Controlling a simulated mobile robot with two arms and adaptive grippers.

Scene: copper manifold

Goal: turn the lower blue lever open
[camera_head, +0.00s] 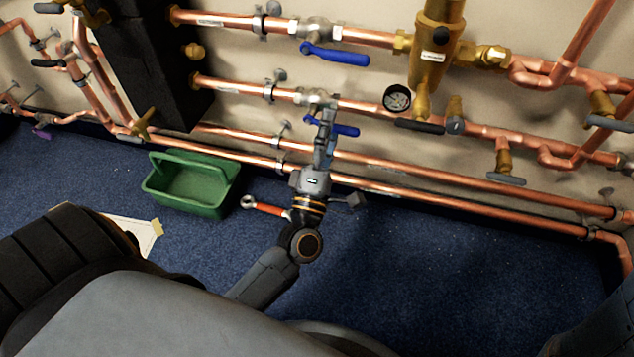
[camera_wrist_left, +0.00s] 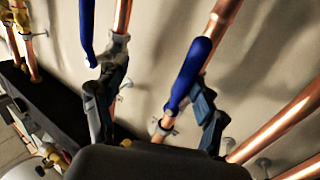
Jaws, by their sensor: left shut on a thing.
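The lower blue lever (camera_head: 346,131) sits on the valve of the second copper pipe and points right, sloping slightly down. My left gripper (camera_head: 325,122) reaches up to it from below and is shut on it, hiding its middle part. In the left wrist view the lever (camera_wrist_left: 190,78) lies against the right finger, and the left finger shows further left. The upper blue lever (camera_head: 335,54) is on the pipe above, pointing right; it also shows in the left wrist view (camera_wrist_left: 87,35). My right gripper is not in view.
Long copper pipes (camera_head: 420,178) run low along the wall behind my left gripper. A pressure gauge (camera_head: 397,98) and a brass fitting (camera_head: 432,55) are to the right. A green bin (camera_head: 213,211) and an orange-handled wrench (camera_head: 268,209) lie on the blue floor. The floor at right is clear.

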